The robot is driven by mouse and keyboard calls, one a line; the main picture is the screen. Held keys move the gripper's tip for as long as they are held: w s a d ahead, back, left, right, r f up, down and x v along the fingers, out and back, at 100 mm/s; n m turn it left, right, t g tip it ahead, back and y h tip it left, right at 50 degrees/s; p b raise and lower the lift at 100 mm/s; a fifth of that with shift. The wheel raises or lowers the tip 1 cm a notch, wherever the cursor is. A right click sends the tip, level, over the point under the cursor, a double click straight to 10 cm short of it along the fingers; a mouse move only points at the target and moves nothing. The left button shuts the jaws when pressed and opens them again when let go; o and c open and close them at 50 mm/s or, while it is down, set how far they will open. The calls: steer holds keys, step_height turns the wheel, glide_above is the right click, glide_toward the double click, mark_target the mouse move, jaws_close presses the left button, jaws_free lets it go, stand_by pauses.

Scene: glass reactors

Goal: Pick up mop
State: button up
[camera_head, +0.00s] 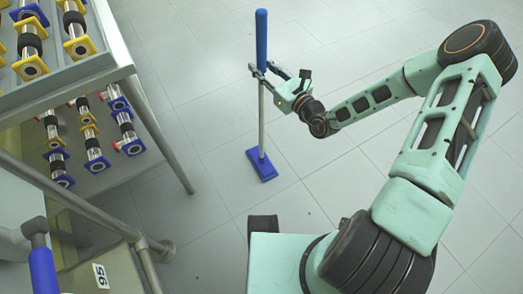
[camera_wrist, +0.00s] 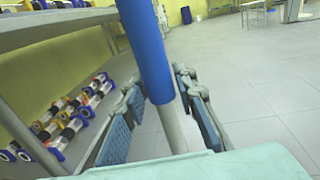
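The mop (camera_head: 262,130) stands upright on the floor, with a blue grip on top, a grey pole and a flat blue head (camera_head: 262,165) on the tiles. My gripper (camera_head: 264,76) is at the pole just below the blue grip. In the wrist view the mop's blue grip (camera_wrist: 147,50) runs down the middle into the grey pole. My gripper (camera_wrist: 160,115) shows there with its two padded fingers spread, one on each side of the pole. Gaps show between the fingers and the pole. The mop's head is hidden in the wrist view.
A metal rack (camera_head: 130,85) with glass reactors in blue and yellow holders stands left of the mop. Its shelves (camera_wrist: 60,22) also fill the wrist view's left side. A metal-framed step (camera_head: 120,270) is at lower left. Tiled floor (camera_head: 200,120) around the mop is clear.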

steer(key=c, duration=0.5)
steer(key=shift+r, duration=0.1)
jaws_close()
